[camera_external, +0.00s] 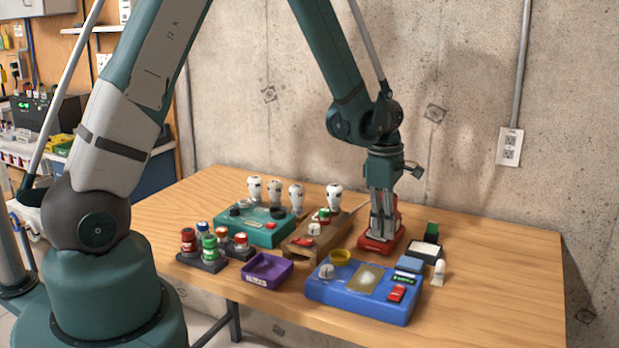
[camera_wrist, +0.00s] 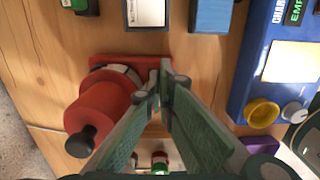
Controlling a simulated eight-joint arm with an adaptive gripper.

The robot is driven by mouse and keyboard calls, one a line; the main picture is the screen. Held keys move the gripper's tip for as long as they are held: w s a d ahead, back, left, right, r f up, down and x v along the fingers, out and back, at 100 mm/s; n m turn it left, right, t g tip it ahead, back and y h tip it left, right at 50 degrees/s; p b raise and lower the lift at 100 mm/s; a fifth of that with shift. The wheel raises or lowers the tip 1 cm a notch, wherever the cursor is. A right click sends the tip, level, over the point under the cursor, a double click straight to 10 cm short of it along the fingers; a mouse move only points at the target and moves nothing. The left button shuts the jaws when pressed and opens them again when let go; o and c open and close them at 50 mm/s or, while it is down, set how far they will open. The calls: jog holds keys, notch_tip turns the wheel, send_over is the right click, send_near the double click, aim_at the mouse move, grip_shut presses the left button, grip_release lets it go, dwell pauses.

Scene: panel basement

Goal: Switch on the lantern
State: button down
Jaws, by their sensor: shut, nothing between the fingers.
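The lantern appears to be the red device with a red base (camera_external: 368,246) on the right half of the table, close to the wall. In the wrist view its round red body (camera_wrist: 100,108) lies at the left, with a black knob (camera_wrist: 80,145) at its lower end. My gripper (camera_external: 383,236) points down at the lantern and hides much of it in the external view. In the wrist view my gripper (camera_wrist: 161,85) is shut and empty, its tips beside the red body and over or near the red base. Contact cannot be told.
A blue panel (camera_external: 355,296) with a yellow knob stands in front. A wooden block (camera_external: 310,246), a teal box (camera_external: 255,228) and a purple tray (camera_external: 267,270) are to the left. Small items, including a dark box (camera_external: 424,250), stand right. The table's right end is clear.

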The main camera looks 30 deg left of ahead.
jog(key=shift+a+r, duration=0.15)
jog(key=shift+a, duration=0.1)
jog(key=shift+a+r, duration=0.15)
jog(key=shift+a, duration=0.3)
jog(key=shift+r, duration=0.15)
dwell(0.3)
jog(key=r, duration=0.2)
jog(key=r+p, duration=0.1)
jog(key=r, duration=0.1)
jog(key=shift+a+r, duration=0.1)
jog(key=shift+a, duration=0.25)
notch_tip(320, 180, up, 9)
jog(key=a, duration=0.1)
jog(key=shift+a+r, duration=0.15)
jog(key=shift+r, duration=0.05)
jog(key=shift+b, duration=0.45)
jog(key=shift+d+r+h, duration=0.15)
jog(key=shift+d+h, duration=0.3)
jog(key=shift+h, duration=0.05)
